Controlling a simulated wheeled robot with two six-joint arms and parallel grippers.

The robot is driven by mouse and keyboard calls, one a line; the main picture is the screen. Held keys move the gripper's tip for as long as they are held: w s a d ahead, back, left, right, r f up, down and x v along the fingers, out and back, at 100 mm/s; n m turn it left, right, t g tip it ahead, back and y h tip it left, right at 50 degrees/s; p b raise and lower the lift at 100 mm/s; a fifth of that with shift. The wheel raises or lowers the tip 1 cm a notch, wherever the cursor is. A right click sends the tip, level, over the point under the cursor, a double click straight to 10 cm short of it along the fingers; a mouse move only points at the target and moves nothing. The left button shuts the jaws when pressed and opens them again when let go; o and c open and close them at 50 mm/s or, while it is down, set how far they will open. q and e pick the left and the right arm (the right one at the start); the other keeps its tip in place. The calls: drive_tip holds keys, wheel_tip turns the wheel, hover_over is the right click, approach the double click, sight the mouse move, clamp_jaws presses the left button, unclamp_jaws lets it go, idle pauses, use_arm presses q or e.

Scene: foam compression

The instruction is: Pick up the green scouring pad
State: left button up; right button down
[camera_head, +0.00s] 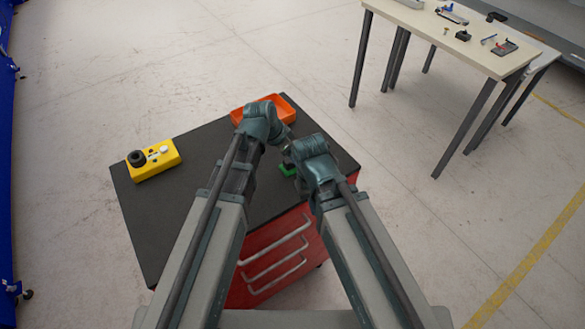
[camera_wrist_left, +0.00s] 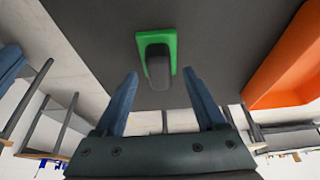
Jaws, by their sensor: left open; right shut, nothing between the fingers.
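The green scouring pad (camera_wrist_left: 143,41) lies on the dark cart top in the left wrist view, with a dark grey block on it covering its middle. In the head view only a small part of the pad (camera_head: 288,171) shows, between my arms. My left gripper (camera_wrist_left: 160,73) is open and empty, its two fingers apart and pointing toward the pad; in the head view my left wrist mostly hides it. My right gripper (camera_head: 291,157) is shut and empty close to the pad in the head view, partly hidden by its own wrist.
An orange tray (camera_head: 287,104) stands at the cart's back edge; it also shows in the left wrist view (camera_wrist_left: 285,68). A yellow box (camera_head: 155,168) with a black knob sits at the left of the cart top (camera_head: 150,220). A table (camera_head: 450,45) with small items stands apart at upper right.

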use_arm(q)
drive_tip(key=shift+b+x, duration=0.45)
drive_tip(key=shift+x, duration=0.55)
drive_tip(key=shift+r, duration=0.15)
use_arm(e)
drive_tip(key=shift+f, duration=0.85)
use_arm(q)
drive_tip(key=shift+c, duration=0.4)
clamp_jaws()
